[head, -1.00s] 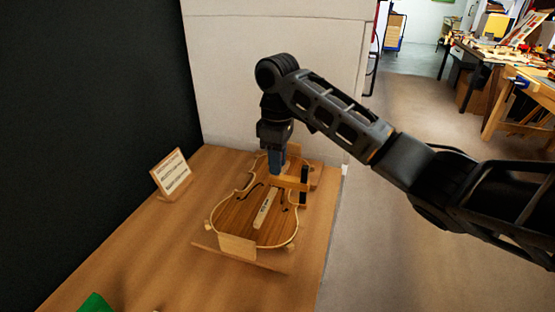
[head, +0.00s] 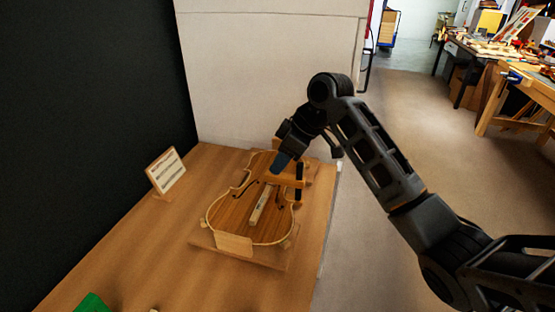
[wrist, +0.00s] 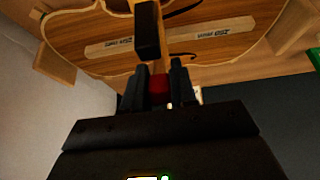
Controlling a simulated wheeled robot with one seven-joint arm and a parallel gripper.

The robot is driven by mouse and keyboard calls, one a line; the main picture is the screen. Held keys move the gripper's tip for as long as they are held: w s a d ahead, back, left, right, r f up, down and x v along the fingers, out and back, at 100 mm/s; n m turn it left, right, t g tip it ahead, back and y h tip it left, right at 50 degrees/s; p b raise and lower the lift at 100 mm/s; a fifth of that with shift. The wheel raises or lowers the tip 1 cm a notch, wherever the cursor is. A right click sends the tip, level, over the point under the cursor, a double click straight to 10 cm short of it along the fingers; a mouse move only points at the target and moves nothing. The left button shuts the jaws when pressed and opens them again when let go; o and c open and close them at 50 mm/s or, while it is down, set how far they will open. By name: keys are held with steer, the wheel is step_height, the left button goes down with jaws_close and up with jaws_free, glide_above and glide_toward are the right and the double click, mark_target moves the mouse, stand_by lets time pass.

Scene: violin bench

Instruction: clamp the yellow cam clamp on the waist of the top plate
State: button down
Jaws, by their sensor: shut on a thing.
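The violin top plate (head: 232,212) lies on a wooden base on the bench, with a pale labelled strip along its middle. The yellow cam clamp (head: 289,182), a yellowish wooden bar with a dark upright bar, sits at the right side of the plate's waist. My gripper (head: 281,164) is tilted over the clamp's inner end. In the wrist view my gripper (wrist: 156,88) has its fingers shut around a red part at the end of the clamp (wrist: 158,66). How firmly the clamp's jaws grip the plate edge cannot be seen.
A small framed card (head: 168,172) stands at the left of the bench (head: 135,235). A green object (head: 93,303) lies at the front left. A pale wall (head: 265,65) closes the back. The bench's right edge is close to the plate.

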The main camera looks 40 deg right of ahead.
steer(key=shift+s+d+f+t+y+b, duration=0.2)
steer(key=shift+s+f+t+y+b, duration=0.1)
steer(key=shift+t+y+b, duration=0.4)
steer(key=c, duration=1)
jaws_free()
steer(key=shift+o, duration=0.2)
steer(key=shift+r, duration=0.15)
steer(key=v, duration=0.7)
steer(key=shift+s+d+r, duration=0.15)
steer(key=shift+s, duration=0.15)
